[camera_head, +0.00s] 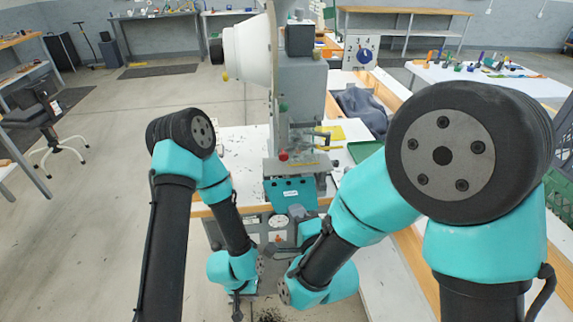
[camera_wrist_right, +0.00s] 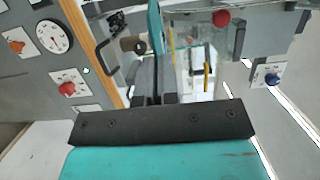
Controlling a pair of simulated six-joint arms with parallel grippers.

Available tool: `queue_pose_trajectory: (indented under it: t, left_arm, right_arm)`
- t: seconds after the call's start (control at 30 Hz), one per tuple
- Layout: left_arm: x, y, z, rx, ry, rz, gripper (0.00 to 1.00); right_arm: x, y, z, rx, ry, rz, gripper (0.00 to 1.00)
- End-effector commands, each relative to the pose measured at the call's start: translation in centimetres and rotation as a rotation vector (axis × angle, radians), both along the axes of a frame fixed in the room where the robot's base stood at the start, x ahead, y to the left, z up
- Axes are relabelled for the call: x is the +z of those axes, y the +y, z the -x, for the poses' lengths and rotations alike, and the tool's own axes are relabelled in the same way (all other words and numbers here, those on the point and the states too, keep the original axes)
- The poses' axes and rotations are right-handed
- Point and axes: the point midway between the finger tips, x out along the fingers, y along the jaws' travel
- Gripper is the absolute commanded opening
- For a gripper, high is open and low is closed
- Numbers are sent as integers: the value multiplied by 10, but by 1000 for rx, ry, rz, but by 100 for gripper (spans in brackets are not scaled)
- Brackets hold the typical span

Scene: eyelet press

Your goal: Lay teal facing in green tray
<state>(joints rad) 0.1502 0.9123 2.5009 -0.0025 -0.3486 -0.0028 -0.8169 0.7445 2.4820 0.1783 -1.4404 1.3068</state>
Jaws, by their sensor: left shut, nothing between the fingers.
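A green tray (camera_head: 364,151) lies on the table to the right of the press, partly hidden behind my right arm. A teal panel-like piece (camera_head: 290,195) sits at the front of the press below a red knob; I cannot tell whether it is the facing or part of the press. A teal edge (camera_wrist_right: 155,30) shows beyond the fingers in the right wrist view. My left gripper (camera_head: 238,303) is shut and empty, low in front of the press.
The grey press (camera_head: 300,95) stands on the wood-edged table. A yellow sheet (camera_head: 357,130) and dark cloth (camera_head: 360,108) lie to its right. A green crate (camera_head: 559,198) is at the far right. The white tabletop (camera_head: 245,150) left of the press is mostly clear.

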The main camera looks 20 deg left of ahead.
Motion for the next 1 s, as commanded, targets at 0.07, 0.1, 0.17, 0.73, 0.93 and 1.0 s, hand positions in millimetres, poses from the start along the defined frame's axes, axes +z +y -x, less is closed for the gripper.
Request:
queue_pose_trajectory:
  t: [0.07,0.1,0.17,0.73,0.93,1.0]
  left_arm:
    - [0,0,0,0,0,0,0]
    - [0,0,0,0,0,0,0]
    - [0,0,0,0,0,0,0]
    - [0,0,0,0,0,0,0]
    - [0,0,0,0,0,0,0]
    - [0,0,0,0,0,0,0]
  right_arm:
    - [0,-1,4,1,-1,-1,0]
    - [0,-2,6,2,-1,-1,0]
    - [0,-4,9,2,0,0,0]
    - [0,-6,14,0,-1,-1,0]
    - [-1,-14,5,-38,1,-4,0]
    - [-3,-22,-3,-75,3,-8,0]
